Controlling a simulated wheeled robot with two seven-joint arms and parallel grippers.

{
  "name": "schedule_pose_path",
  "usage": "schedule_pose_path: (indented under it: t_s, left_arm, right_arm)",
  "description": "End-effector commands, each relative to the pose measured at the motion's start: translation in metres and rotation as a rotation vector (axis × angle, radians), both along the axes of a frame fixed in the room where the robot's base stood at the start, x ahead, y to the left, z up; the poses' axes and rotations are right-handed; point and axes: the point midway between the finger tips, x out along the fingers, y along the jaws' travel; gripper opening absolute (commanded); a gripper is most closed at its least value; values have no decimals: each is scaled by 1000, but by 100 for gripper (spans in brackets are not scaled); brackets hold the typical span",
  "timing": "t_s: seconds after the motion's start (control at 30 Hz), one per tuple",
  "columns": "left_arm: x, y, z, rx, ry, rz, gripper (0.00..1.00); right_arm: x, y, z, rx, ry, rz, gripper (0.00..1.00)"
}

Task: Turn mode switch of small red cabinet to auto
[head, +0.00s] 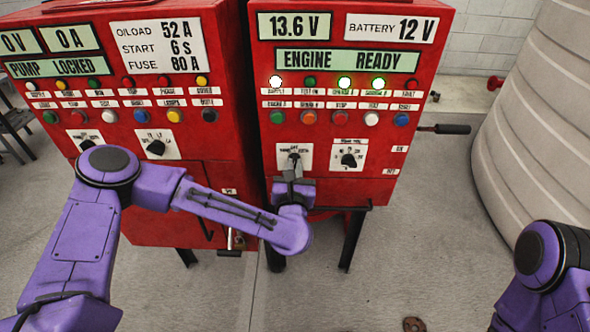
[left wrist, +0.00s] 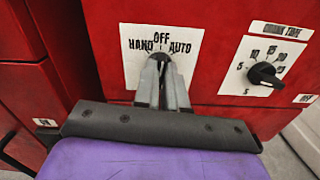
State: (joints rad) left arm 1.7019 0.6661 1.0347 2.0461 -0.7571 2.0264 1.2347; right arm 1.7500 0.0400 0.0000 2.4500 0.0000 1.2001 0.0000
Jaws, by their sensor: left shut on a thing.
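The small red cabinet (head: 440,72) stands right of the larger one in the head view. Its mode switch plate (head: 304,150) is white, low on the cabinet's left side. In the left wrist view the plate (left wrist: 137,72) reads HAND, OFF and AUTO. My left gripper (head: 292,168) is at the plate, its two grey fingers (left wrist: 162,72) shut on the mode switch knob. The fingers hide most of the knob, so I cannot tell which way it points. My right arm shows at the lower right; its gripper is out of view.
The larger red cabinet (head: 190,97) is close on the left. A dark-gripped lever (head: 452,129) sticks out on the right, near a big pale tank (head: 535,110). The floor in front is mostly clear.

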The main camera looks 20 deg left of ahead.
Motion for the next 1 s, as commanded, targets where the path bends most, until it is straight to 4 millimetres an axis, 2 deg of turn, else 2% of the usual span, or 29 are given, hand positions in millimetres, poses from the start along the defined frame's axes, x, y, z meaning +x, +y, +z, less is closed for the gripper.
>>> schedule_pose_path:
  t_s: [0.6, 1.0]
  left_arm:
    - [1, -3, -1, 477, 132, -2, 0]
    - [1, -3, 0, 641, 180, -1, 0]
  right_arm:
    - [0, 0, -23, 0, 0, 0, 43]
    - [0, 0, -27, 0, 0, 0, 43]
